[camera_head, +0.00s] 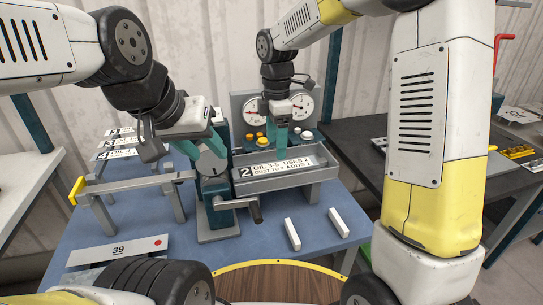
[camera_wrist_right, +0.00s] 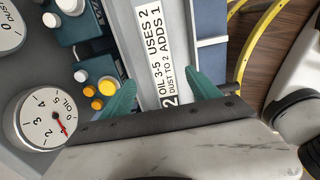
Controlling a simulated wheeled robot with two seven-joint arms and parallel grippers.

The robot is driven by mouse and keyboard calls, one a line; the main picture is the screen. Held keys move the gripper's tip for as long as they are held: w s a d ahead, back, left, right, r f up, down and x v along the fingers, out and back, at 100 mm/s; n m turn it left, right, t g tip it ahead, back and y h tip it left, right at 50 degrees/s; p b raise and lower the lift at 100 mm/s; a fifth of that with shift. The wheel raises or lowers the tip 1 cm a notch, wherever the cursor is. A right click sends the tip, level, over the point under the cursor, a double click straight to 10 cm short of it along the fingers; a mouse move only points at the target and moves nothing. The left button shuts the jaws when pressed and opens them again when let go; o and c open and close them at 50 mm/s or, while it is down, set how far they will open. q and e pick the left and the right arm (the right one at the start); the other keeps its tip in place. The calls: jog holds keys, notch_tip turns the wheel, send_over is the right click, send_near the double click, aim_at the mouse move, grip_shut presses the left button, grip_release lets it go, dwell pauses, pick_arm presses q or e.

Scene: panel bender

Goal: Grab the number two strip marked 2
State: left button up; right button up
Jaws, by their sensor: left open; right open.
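The number two strip (camera_head: 262,171) is a white label strip marked 2 with "OIL 3-5 USES 2, DUST TO 2 ADDS 1". It lies along the grey tray (camera_head: 290,184) at the front of the machine, and it also shows in the right wrist view (camera_wrist_right: 158,60). My right gripper (camera_head: 281,141) hangs just above the strip. In the right wrist view its green fingertips (camera_wrist_right: 163,92) are open on either side of the strip, near its "2" end, with nothing held.
A gauge panel (camera_head: 275,108) with two dials and coloured knobs stands behind the tray. A crank post (camera_head: 214,190) stands left of it. Two white bars (camera_head: 292,234) lie on the blue table. A card marked 39 (camera_head: 118,250) lies front left. Several numbered strips (camera_head: 118,143) lie back left.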

aim_at(276, 167)
jog(key=f, duration=0.5)
jog(key=shift+s+d+f, duration=0.1)
jog(key=shift+s+f, duration=0.1)
jog(key=shift+f, duration=0.15)
grip_shut()
jog(key=shift+r, duration=0.1)
